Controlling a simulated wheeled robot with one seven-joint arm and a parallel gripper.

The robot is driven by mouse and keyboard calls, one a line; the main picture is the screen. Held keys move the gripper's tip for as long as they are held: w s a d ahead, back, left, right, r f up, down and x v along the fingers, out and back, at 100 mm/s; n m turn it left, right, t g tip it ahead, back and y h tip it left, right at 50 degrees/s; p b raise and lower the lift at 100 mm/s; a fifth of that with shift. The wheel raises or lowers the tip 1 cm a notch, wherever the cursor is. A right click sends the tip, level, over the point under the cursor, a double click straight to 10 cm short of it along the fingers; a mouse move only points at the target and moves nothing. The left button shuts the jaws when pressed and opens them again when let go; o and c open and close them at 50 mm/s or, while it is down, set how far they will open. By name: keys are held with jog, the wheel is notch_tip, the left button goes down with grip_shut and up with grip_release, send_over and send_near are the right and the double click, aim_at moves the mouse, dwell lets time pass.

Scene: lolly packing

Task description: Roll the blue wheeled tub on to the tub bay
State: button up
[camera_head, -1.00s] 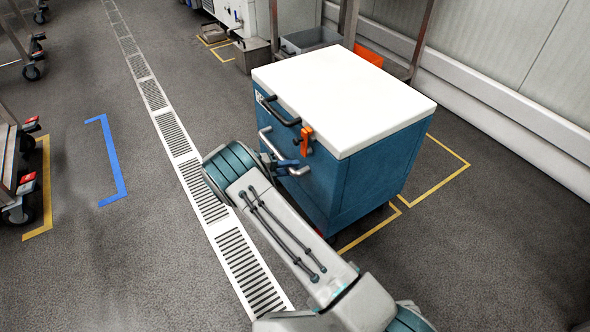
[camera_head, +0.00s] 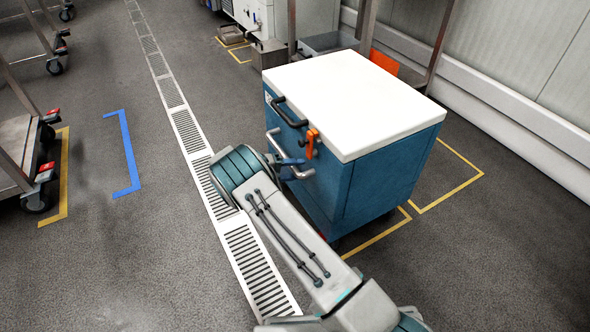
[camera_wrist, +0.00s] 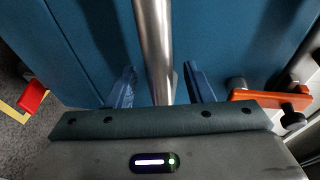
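The blue wheeled tub (camera_head: 378,190) has a white lid and stands upright, partly over yellow floor tape (camera_head: 440,200). A metal bar handle (camera_head: 272,143) is on its left-facing side, and it runs down the middle of the wrist view (camera_wrist: 154,45). My gripper (camera_wrist: 160,88) has its blue fingers either side of this bar, with gaps showing between fingers and bar. In the head view my arm hides part of the tub's lower side. A blue tape bracket (camera_head: 130,165) marks bare floor at the left; I cannot tell whether it is the tub bay.
A slotted drain strip (camera_head: 187,130) crosses the floor between the tub and the blue tape. Wheeled racks (camera_head: 22,165) stand at the left edge. An orange latch (camera_head: 312,143) sits on the tub beside the handle. A wall is at the right, with grey bins (camera_head: 328,43) behind.

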jog(key=p+v, duration=0.2)
jog(key=v, duration=1.2)
jog(key=shift+p, duration=0.4)
jog(key=shift+d, duration=0.1)
